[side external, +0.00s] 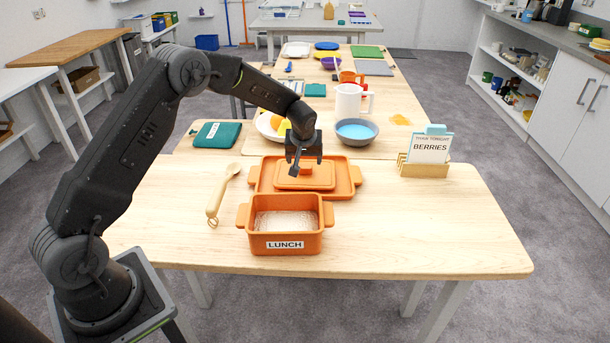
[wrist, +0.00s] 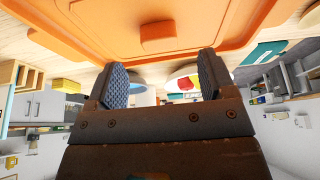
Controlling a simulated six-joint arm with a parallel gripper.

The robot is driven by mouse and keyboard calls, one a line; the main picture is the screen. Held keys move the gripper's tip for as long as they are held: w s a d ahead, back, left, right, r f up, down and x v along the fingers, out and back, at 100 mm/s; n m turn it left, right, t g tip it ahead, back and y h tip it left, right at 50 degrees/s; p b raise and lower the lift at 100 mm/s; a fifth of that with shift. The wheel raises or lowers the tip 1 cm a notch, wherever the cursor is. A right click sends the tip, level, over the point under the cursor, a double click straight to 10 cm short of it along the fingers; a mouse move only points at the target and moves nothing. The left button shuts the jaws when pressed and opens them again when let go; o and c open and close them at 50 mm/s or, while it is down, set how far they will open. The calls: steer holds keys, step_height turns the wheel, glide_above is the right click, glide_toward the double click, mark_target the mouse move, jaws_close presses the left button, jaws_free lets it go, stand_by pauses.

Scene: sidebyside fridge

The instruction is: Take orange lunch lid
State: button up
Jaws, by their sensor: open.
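The orange lunch lid (side external: 306,176) has a raised knob and lies on an orange tray (side external: 348,189) behind the lunch box. In the wrist view the lid (wrist: 235,22) fills the top, with its knob (wrist: 158,30) just beyond the fingertips. My gripper (side external: 297,172) is above the lid, pointing down, near the knob but not around it as far as I can see. In the wrist view my gripper (wrist: 160,78) has its two fingers apart with nothing between them. The orange box labelled LUNCH (side external: 285,240) stands open in front, with a pale inside.
A wooden spoon (side external: 216,203) lies left of the box. A blue bowl (side external: 356,132), a white pitcher (side external: 348,101) and a plate with fruit (side external: 268,127) stand behind the lid. A BERRIES sign in a wooden holder (side external: 424,168) stands right. The right front table is clear.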

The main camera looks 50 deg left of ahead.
mark_target(305, 166)
steer(key=x, duration=0.5)
steer(key=shift+w, duration=0.15)
steer(key=shift+c, duration=0.2)
steer(key=shift+r, duration=0.1)
steer(key=c, duration=1)
steer(key=shift+r, duration=0.1)
